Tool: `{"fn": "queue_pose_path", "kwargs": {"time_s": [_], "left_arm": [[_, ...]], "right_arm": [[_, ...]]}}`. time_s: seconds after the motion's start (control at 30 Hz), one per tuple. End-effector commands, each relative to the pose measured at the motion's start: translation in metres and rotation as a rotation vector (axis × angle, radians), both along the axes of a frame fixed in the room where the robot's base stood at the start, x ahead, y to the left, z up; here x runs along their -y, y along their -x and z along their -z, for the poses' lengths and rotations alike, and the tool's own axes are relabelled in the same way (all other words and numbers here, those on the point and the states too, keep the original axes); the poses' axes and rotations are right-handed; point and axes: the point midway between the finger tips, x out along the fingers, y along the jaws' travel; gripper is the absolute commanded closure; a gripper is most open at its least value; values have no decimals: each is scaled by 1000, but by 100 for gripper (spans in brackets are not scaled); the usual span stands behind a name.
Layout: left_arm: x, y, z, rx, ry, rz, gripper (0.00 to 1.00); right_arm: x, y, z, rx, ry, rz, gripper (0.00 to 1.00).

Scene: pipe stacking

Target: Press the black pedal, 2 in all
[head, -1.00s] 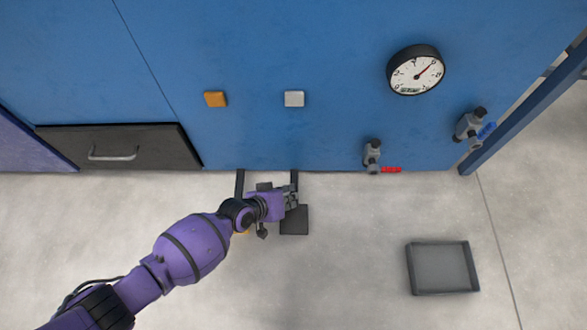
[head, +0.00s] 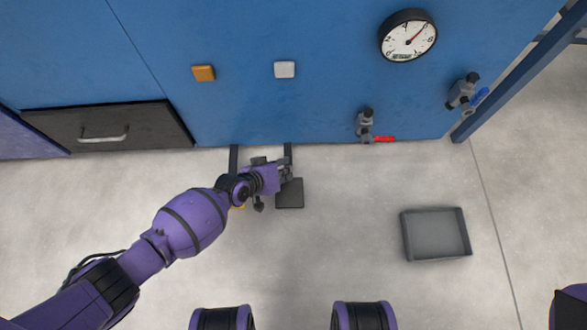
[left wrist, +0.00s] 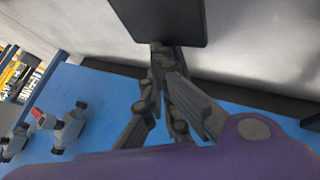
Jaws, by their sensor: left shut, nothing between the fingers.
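The black pedal (head: 290,194) is a dark square plate low in front of the blue wall, on a dark bar running from the wall's foot. It also shows at the top of the left wrist view (left wrist: 165,18). My left gripper (head: 287,172) is shut and empty, at the pedal's wall-side edge in the head view. Its fingertips (left wrist: 160,48) overlap the plate's edge in the left wrist view. I cannot tell whether they touch it or whether the pedal is pressed down. My right gripper is not in view.
An orange piece (head: 238,206) is mostly hidden under my left arm, by a second dark bar (head: 233,157). The blue wall carries an orange button (head: 204,73), a white button (head: 284,69), a gauge (head: 408,36) and two valves. A grey tray (head: 407,237) lies on open floor.

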Motion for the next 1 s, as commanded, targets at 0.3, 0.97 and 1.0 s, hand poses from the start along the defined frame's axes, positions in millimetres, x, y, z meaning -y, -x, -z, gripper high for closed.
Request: {"fn": "queue_pose_path", "kwargs": {"time_s": [0.3, 0.97, 1.0], "left_arm": [[0, 2, 6, -5, -2, 3, 100], [0, 2, 14, -5, -1, 1, 100], [0, 2, 14, -5, -1, 1, 100]], "right_arm": [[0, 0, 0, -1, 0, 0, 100], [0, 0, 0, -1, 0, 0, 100], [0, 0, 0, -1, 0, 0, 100]]}}
